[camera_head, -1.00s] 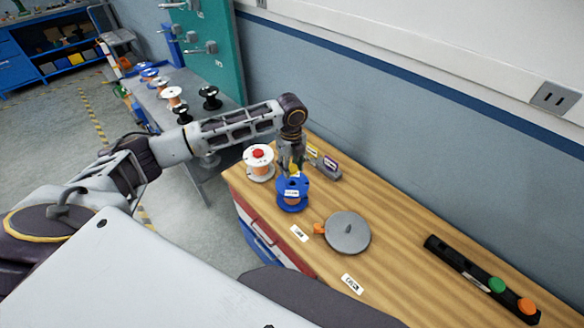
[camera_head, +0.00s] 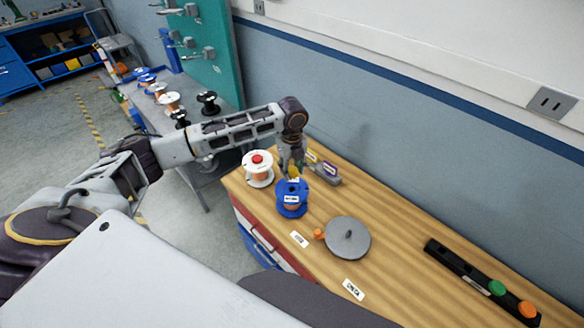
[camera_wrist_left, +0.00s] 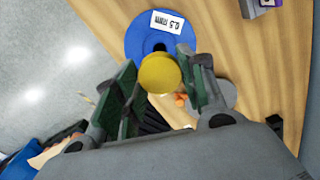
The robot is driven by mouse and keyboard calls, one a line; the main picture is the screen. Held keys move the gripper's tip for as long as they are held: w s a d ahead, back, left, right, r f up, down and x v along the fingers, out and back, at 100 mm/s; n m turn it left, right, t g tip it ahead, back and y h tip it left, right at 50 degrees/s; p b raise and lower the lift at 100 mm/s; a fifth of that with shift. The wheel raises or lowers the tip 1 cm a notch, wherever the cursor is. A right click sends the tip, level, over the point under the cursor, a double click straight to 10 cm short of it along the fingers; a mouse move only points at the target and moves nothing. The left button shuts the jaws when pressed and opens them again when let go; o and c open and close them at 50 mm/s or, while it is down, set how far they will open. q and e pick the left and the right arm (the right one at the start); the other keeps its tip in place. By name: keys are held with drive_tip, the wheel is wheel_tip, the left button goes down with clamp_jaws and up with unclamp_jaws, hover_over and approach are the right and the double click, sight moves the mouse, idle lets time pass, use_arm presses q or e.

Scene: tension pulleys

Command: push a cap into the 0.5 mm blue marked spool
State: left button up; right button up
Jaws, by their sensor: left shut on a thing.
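My left gripper (camera_head: 294,169) is shut on a yellow cap (camera_wrist_left: 159,73), which also shows in the head view (camera_head: 294,172). The cap is just behind the spool in the head view and appears apart from the hole; its exact height above the spool is hard to tell. My right gripper is not in view.
A white spool with a red cap (camera_head: 258,168) stands just left of the blue spool. A small grey block holder (camera_head: 326,174) is behind right. A grey disc (camera_head: 347,238), an orange cap (camera_head: 319,234) and a black rack (camera_head: 480,282) lie to the right. Bench top between is clear.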

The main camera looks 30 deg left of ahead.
use_arm(q)
drive_tip(key=shift+f, duration=1)
drive_tip(key=shift+f+b, duration=0.65)
drive_tip(key=shift+b, duration=0.4)
drive_tip(key=shift+f+b, duration=1.6)
drive_tip(key=shift+b, duration=0.25)
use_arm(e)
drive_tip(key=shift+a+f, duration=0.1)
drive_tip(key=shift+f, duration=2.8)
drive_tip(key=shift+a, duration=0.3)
use_arm(q)
drive_tip(key=shift+f+p, duration=0.1)
drive_tip(key=shift+p, duration=0.35)
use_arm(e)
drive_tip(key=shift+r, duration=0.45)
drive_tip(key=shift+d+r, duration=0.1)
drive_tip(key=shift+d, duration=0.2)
use_arm(q)
drive_tip(key=shift+p, duration=0.65)
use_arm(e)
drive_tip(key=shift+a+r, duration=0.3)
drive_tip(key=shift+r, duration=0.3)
use_arm(q)
drive_tip(key=shift+p, duration=0.6)
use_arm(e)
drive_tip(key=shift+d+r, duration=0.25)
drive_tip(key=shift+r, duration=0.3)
